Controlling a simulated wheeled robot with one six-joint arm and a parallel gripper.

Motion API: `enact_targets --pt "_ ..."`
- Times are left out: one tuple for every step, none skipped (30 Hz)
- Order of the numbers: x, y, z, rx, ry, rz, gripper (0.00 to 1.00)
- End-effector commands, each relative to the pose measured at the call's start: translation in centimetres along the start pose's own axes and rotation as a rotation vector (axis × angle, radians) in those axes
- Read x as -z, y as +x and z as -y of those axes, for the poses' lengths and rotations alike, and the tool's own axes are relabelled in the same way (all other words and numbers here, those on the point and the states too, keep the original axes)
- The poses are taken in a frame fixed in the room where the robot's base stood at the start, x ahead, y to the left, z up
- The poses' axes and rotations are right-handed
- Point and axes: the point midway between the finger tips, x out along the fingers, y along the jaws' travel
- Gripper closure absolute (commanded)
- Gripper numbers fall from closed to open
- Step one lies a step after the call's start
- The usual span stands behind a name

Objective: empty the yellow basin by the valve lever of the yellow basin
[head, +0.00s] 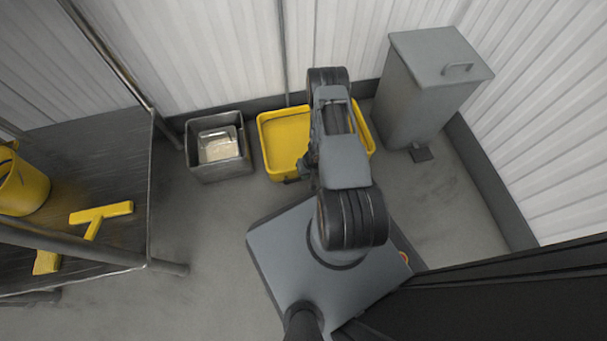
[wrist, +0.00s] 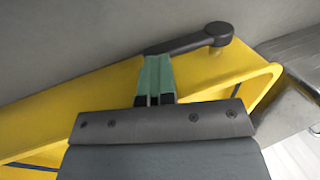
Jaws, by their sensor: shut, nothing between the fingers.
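The yellow basin (head: 282,142) stands on the floor by the back wall in the head view. My arm hides its middle and right part; the part of its inside that shows looks bare yellow. In the wrist view its yellow wall and rim (wrist: 60,108) run across the picture. A dark grey valve lever (wrist: 188,43) lies along the basin's upper edge there, its round hub (wrist: 218,34) at the right. My gripper (wrist: 156,62) is shut, its green fingers at the lever's left end. I cannot tell whether they touch it.
A steel tub (head: 217,172) with pale contents in an inner pan stands left of the basin. A grey pedal bin (head: 425,100) stands to the right. A dark table (head: 115,160) at the left holds a yellow bucket (head: 22,188) and a yellow T-shaped tool (head: 100,213).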

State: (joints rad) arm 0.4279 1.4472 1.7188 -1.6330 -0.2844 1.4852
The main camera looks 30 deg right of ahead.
Motion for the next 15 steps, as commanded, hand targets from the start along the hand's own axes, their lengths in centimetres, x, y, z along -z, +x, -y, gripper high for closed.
enact_targets --pt "0.00 0.28 -0.15 -0.001 0.000 0.000 1.00" --pt "0.00 0.33 -0.19 -0.001 0.000 0.000 1.00" --pt "0.01 0.39 -0.24 -0.001 0.000 0.000 1.00" --pt "0.01 0.43 -0.27 -0.002 0.000 0.000 1.00" --pt "0.01 0.47 -0.31 -0.002 0.000 0.000 1.00" --pt "0.01 0.52 -0.36 -0.002 0.001 0.000 1.00" --pt "0.01 0.55 -0.39 -0.003 0.001 0.000 1.00" --pt "0.01 0.58 -0.42 -0.003 0.001 0.000 1.00" --pt "0.01 0.61 -0.46 -0.004 0.001 -0.001 1.00" --pt "0.01 0.64 -0.49 -0.004 0.002 -0.001 1.00" --pt "0.01 0.66 -0.52 -0.005 0.002 -0.001 1.00" --pt "0.01 0.68 -0.55 -0.005 0.002 -0.001 1.00" --pt "0.01 0.70 -0.57 -0.006 0.003 -0.001 1.00" --pt "0.01 0.72 -0.59 -0.006 0.003 -0.001 1.00" --pt "0.01 0.74 -0.61 -0.006 0.003 -0.001 1.00"
